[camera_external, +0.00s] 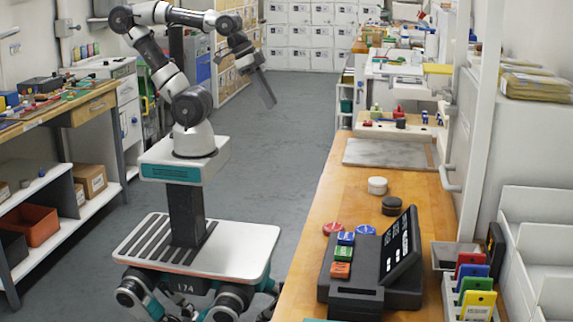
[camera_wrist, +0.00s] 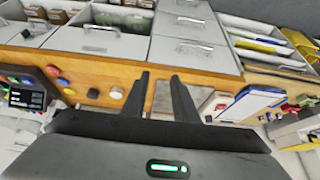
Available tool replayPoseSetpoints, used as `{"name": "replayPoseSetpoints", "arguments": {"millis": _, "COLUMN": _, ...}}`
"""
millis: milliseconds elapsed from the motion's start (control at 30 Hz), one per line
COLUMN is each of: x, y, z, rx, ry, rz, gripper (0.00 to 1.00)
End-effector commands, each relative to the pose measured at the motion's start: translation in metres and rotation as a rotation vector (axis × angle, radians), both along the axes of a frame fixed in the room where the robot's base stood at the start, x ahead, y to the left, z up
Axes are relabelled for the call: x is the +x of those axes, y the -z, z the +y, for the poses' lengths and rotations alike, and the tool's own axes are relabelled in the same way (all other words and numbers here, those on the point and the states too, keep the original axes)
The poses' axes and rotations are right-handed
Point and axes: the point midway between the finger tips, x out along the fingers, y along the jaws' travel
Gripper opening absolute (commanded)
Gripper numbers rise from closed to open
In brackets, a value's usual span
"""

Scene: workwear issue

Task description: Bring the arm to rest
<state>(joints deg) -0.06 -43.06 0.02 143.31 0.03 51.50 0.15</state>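My gripper (camera_external: 268,100) is in the air over the grey aisle floor (camera_external: 280,135), left of the wooden counter (camera_external: 299,245). My arm is raised and bent above my base, with the gripper pointing down and to the right. In the wrist view my gripper (camera_wrist: 160,77) shows two dark fingers apart, with nothing visible between them. It touches nothing that I can see. The counter front (camera_wrist: 128,72) and drawers appear beyond the fingers.
The counter carries a dark terminal (camera_external: 402,245), coloured blocks, round discs (camera_external: 377,185) and a grey slab (camera_external: 388,153). A workbench (camera_external: 95,103) with shelves stands at left. White cabinets (camera_external: 308,35) close the far end. The aisle floor is clear.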

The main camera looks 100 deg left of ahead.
Motion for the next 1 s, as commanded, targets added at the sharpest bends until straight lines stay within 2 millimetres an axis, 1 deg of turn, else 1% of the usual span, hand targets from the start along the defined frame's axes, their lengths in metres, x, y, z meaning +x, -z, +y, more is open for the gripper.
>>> {"name": "replayPoseSetpoints", "arguments": {"millis": 33, "x": 0.000, "y": -0.023, "z": 0.000, "rx": 0.000, "ry": 0.000, "rz": 0.000, "gripper": 0.27}}
{"name": "replayPoseSetpoints", "arguments": {"millis": 167, "x": 0.000, "y": -0.057, "z": 0.000, "rx": -0.001, "ry": 0.000, "rz": 0.001, "gripper": 0.27}}
{"name": "replayPoseSetpoints", "arguments": {"millis": 333, "x": 0.000, "y": -0.110, "z": 0.000, "rx": -0.001, "ry": 0.000, "rz": 0.001, "gripper": 0.27}}
{"name": "replayPoseSetpoints", "arguments": {"millis": 433, "x": 0.000, "y": -0.135, "z": 0.000, "rx": -0.001, "ry": 0.000, "rz": 0.001, "gripper": 0.27}}
{"name": "replayPoseSetpoints", "arguments": {"millis": 500, "x": 0.000, "y": -0.144, "z": 0.000, "rx": -0.001, "ry": 0.000, "rz": 0.002, "gripper": 0.27}}
{"name": "replayPoseSetpoints", "arguments": {"millis": 600, "x": 0.000, "y": -0.149, "z": 0.000, "rx": -0.002, "ry": -0.001, "rz": 0.002, "gripper": 0.27}}
{"name": "replayPoseSetpoints", "arguments": {"millis": 1000, "x": 0.000, "y": -0.148, "z": 0.000, "rx": -0.002, "ry": -0.001, "rz": 0.002, "gripper": 0.27}}
